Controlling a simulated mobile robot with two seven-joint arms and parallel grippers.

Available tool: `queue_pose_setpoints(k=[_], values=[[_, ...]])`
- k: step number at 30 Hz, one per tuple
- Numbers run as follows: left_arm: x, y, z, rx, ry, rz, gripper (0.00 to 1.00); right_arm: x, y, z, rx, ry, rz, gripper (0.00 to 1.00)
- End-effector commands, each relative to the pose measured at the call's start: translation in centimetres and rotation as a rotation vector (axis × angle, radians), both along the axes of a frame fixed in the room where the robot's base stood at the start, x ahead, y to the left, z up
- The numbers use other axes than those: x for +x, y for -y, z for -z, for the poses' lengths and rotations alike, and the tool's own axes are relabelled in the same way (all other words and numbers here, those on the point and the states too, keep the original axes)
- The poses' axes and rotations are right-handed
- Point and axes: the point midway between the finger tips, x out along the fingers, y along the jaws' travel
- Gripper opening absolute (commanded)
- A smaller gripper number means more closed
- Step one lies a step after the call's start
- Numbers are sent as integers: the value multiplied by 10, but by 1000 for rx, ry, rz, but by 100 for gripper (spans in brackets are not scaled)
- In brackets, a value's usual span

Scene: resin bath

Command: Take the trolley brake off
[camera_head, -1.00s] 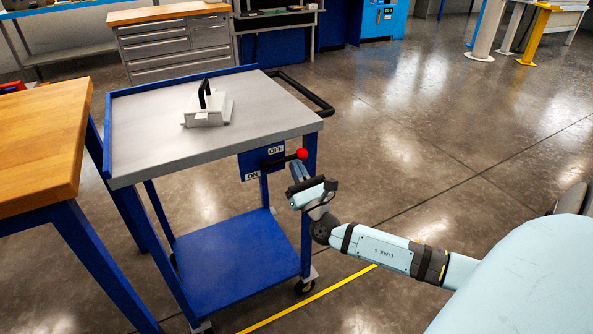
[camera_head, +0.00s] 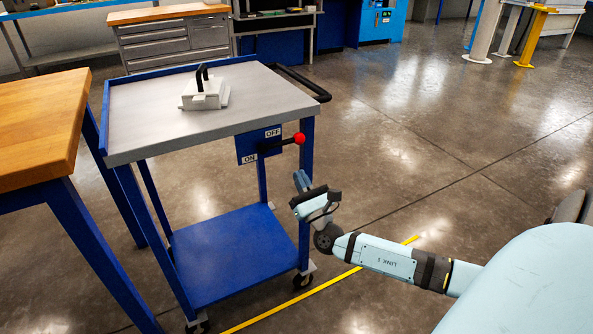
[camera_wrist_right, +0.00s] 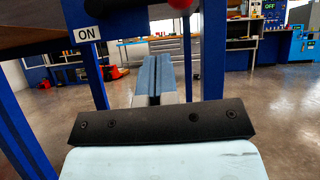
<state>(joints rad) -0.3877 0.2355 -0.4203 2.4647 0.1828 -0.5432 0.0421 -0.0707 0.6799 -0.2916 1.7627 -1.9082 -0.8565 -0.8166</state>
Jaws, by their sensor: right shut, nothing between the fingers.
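The blue trolley has a grey top (camera_head: 215,125) and a blue lower shelf (camera_head: 225,255). On its near side is a blue brake panel (camera_head: 245,145) with an OFF label (camera_head: 273,132) above and an ON label (camera_head: 249,159) below. The black brake lever (camera_head: 277,146) sticks out to the right, tilted slightly up, just under OFF, with a red knob (camera_head: 299,138). My right gripper (camera_head: 301,181) is shut and empty, below the knob and apart from it. In the right wrist view its shut fingers (camera_wrist_right: 157,75) show, with the knob (camera_wrist_right: 180,3) cut off at the top. My left gripper is out of view.
A white block with a black handle (camera_head: 205,95) sits on the trolley top. A wooden-topped bench (camera_head: 40,125) stands close on the left. A black push handle (camera_head: 305,85) is at the trolley's right end. The floor to the right is clear, with a yellow line (camera_head: 330,287).

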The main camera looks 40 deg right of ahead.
Motion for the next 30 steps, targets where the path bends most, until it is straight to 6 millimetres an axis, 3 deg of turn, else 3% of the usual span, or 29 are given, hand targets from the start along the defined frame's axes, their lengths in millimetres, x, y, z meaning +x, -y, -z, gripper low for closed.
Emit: queue_pose_setpoints(k=[3, 10, 30], values=[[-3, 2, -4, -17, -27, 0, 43, -22, -5, 12, -1, -3, 0, 0], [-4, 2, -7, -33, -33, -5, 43, -49, -11, 31, -1, 0, 1, 0], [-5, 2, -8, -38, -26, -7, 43, -55, -13, 35, 0, 2, 0, 0]])
